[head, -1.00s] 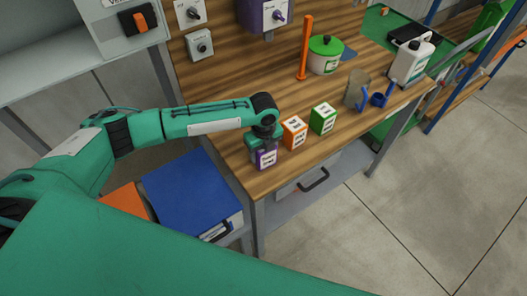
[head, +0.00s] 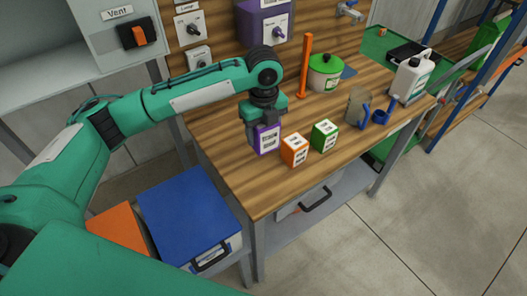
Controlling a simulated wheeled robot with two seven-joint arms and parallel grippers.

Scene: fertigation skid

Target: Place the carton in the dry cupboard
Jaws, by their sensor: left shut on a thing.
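A purple-and-white carton (head: 266,139) with a printed label is in my left gripper (head: 264,120). The gripper is above the carton, shut on its top part. The carton is upright over the wooden bench (head: 225,165), left of an orange carton (head: 294,150) and a green carton (head: 324,135). It appears to be raised off the bench, but its underside is hidden. No cupboard is clearly labelled as dry in this view. My right gripper is not in view.
A grey cabinet marked Vent (head: 118,40) is at upper left. A blue-lidded box (head: 188,212) stands low left of the bench. The front bench strip is clear.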

